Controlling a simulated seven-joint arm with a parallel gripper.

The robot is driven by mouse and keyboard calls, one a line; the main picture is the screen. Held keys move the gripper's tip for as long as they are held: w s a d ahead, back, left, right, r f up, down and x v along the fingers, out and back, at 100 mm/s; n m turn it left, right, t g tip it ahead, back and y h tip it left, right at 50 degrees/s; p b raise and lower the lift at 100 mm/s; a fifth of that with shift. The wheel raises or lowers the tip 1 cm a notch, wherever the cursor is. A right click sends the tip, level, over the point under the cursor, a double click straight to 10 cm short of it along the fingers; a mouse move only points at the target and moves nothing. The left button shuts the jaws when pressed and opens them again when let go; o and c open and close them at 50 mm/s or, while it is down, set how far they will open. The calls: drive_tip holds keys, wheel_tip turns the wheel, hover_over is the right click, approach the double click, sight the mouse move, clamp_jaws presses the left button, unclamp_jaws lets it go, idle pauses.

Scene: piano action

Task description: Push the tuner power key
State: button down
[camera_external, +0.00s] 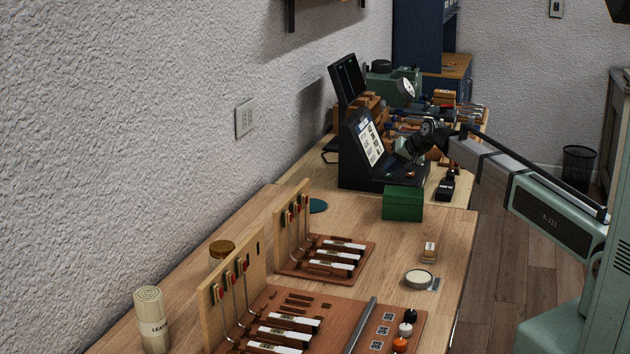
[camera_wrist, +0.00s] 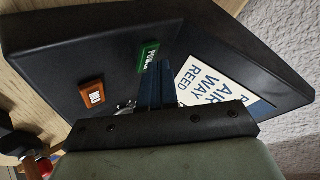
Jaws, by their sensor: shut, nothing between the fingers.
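A black console (camera_external: 352,152) with a slanted face stands on the bench beyond the green box. In the wrist view its dark base (camera_wrist: 85,50) carries an orange switch (camera_wrist: 91,97) and a green key (camera_wrist: 148,56) with white lettering too small to read surely. No tuner label is readable, so I cannot tell which key is the tuner's. My gripper (camera_wrist: 160,68) is shut and empty, its blue-grey fingertips close beside the green key; whether they touch is unclear. In the external view my gripper (camera_external: 402,152) is over the console's base, in front of its slanted face.
A white card (camera_wrist: 213,83) with blue lettering is on the console's slanted face. A green box (camera_external: 403,203) stands in front of the console. A small black device (camera_external: 446,188) lies to its right. Boards with piano action parts (camera_external: 326,262) fill the nearer bench.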

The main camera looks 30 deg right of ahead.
sight(391, 175)
drive_tip(key=shift+r, duration=0.1)
idle(0.3)
drive_tip(key=shift+r, duration=0.35)
drive_tip(key=shift+r, duration=0.1)
wheel_tip(391, 175, up, 6)
drive_tip(key=shift+f, duration=0.1)
idle(0.8)
